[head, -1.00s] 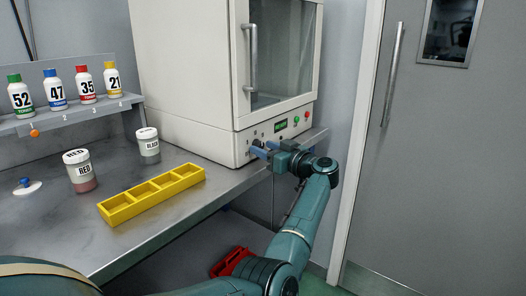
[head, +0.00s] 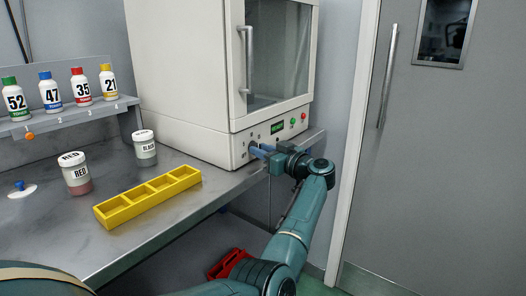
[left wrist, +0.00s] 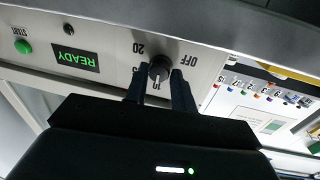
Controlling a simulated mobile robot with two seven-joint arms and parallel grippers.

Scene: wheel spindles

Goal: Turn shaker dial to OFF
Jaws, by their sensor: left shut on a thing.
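The shaker (head: 222,138) is the big cream cabinet with a glass door, at the back of the bench. Its black dial (left wrist: 160,66) is on the low front panel, which looks upside down in the left wrist view. A pale pointer line on the dial lies towards the 10. My left gripper (head: 258,150) is at the panel, its blue fingers shut on the dial. In the left wrist view its dark fingers (left wrist: 160,88) sit on either side of the dial. My right gripper is out of view.
A green READY display (left wrist: 76,58) and START button (left wrist: 23,47) are on the same panel. A yellow divided tray (head: 150,198), a RED jar (head: 75,174) and a BLACK jar (head: 145,148) stand on the bench. A grey door (head: 420,170) is at right.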

